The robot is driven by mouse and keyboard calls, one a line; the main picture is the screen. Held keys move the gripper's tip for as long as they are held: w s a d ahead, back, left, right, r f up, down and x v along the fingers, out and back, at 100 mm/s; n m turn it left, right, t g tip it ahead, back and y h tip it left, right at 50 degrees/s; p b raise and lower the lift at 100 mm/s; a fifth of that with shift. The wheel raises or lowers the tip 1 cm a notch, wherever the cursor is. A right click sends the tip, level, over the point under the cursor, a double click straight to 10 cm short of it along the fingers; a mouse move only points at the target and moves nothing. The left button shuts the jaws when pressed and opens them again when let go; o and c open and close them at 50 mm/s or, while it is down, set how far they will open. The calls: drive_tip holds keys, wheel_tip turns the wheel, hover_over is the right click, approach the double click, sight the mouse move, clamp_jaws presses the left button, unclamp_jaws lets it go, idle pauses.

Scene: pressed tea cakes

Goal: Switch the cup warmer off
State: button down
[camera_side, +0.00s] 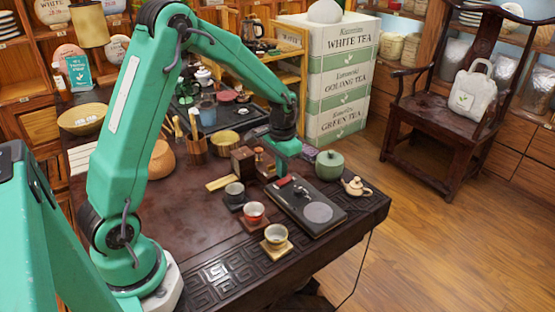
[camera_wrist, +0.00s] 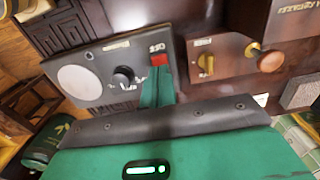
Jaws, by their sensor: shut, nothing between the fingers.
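The cup warmer (camera_side: 325,228) is a dark flat slab with a round grey plate (camera_side: 318,212) near its front right end. It also shows in the wrist view (camera_wrist: 105,54), with the grey plate (camera_wrist: 80,86), a black knob (camera_wrist: 123,77) and a red switch (camera_wrist: 159,60) near the far edge. The red switch also shows in the side view (camera_side: 283,181). My gripper (camera_wrist: 160,76) is shut and empty, its tips at or just above the red switch; I cannot tell whether they touch. In the side view my gripper (camera_side: 281,173) points down over that end.
A wooden box (camera_wrist: 228,55) with a yellow knob and a round wooden knob stands close beside the warmer.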

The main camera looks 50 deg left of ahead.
sight(281, 182)
drive_tip(key=shift+r, duration=2.6)
drive_tip(key=s+d+r+t, duration=0.3)
drive_tip(key=s+d+r, duration=0.2)
drive_tip(key=s+r, duration=0.5)
drive_tip(key=s+d+r+t, duration=0.1)
drive_tip(key=s, duration=0.4)
drive_tip(key=s+d+r+t, duration=0.1)
drive_tip(key=s+d+r, duration=0.1)
drive_tip(key=s, duration=0.4)
drive_tip(key=shift+d+r+t, duration=0.25)
drive_tip(key=shift+r+t, duration=0.05)
